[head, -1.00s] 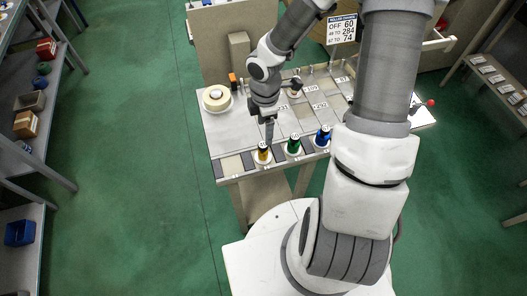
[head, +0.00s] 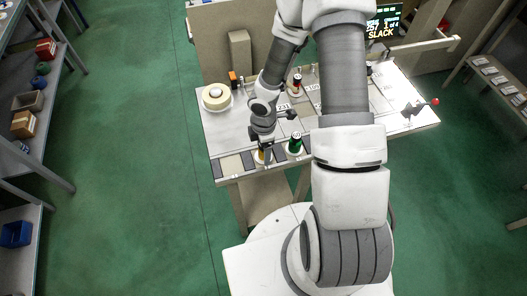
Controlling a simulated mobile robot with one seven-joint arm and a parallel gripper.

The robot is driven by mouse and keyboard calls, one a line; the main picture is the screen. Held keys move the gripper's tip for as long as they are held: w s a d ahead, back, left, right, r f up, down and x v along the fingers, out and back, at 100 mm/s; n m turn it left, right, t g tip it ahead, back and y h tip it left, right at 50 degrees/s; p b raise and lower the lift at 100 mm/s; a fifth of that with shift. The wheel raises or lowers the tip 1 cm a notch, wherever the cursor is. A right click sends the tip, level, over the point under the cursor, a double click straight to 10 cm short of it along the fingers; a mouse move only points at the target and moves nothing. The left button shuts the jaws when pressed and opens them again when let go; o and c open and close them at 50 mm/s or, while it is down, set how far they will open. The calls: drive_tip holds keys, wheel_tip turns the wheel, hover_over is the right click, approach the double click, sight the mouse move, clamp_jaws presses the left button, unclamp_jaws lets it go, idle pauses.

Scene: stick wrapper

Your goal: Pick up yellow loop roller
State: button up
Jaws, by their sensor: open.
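The yellow loop roller (head: 260,157) stands upright near the front edge of the table, left of the green roller. My gripper (head: 267,151) is open and points down right at the yellow roller, hiding most of it in the head view. I cannot tell whether the fingers are around the roller or just in front of or above it.
The green roller (head: 295,144) stands close on the right. A red-banded roller (head: 297,83) stands farther back on the table. A cream roll (head: 214,96) sits at the table's left. A display (head: 383,22) reading SLACK is at the back. My arm covers the front right.

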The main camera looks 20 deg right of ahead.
clamp_jaws()
idle(0.3)
drive_tip(key=shift+r, duration=0.1)
